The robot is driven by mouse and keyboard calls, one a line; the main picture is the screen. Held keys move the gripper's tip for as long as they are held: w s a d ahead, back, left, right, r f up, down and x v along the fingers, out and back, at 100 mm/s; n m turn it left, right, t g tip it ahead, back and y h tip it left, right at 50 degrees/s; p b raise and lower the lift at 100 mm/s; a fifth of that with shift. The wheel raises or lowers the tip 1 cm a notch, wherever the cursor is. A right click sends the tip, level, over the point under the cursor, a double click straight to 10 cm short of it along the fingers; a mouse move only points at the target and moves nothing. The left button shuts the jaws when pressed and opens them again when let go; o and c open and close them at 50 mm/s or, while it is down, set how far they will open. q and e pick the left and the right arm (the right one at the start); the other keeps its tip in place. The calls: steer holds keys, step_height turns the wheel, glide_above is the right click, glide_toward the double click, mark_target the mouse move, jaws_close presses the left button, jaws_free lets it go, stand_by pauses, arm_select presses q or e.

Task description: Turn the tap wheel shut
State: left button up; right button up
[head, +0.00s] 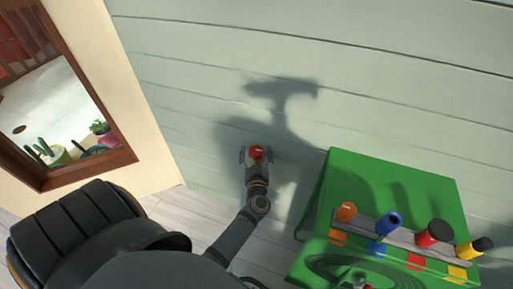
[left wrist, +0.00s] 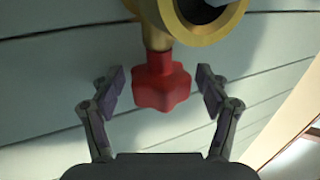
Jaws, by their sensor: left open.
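The red tap wheel (left wrist: 161,84) has a lobed rim and sits on a short brass stem below the brass tap body (left wrist: 204,30) in the left wrist view. In the head view it is a small red spot (head: 257,151) against the pale plank wall. My left gripper (head: 256,157) is open, with one finger on each side of the wheel. In the left wrist view the open fingers (left wrist: 160,80) show a gap to the wheel on both sides. Most of the tap is hard to make out in the head view. My right gripper is not in view.
A green table (head: 390,172) stands at the right, with a rack of several coloured pegs on it. A wood-framed opening (head: 122,158) with cacti behind it is at the left. The wall (head: 400,70) around the tap is clear, with shadows on it.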

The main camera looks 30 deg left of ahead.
arm_select(q)
steer(key=c, duration=1.1)
steer(key=shift+r, duration=0.1)
steer(key=shift+c, duration=0.4)
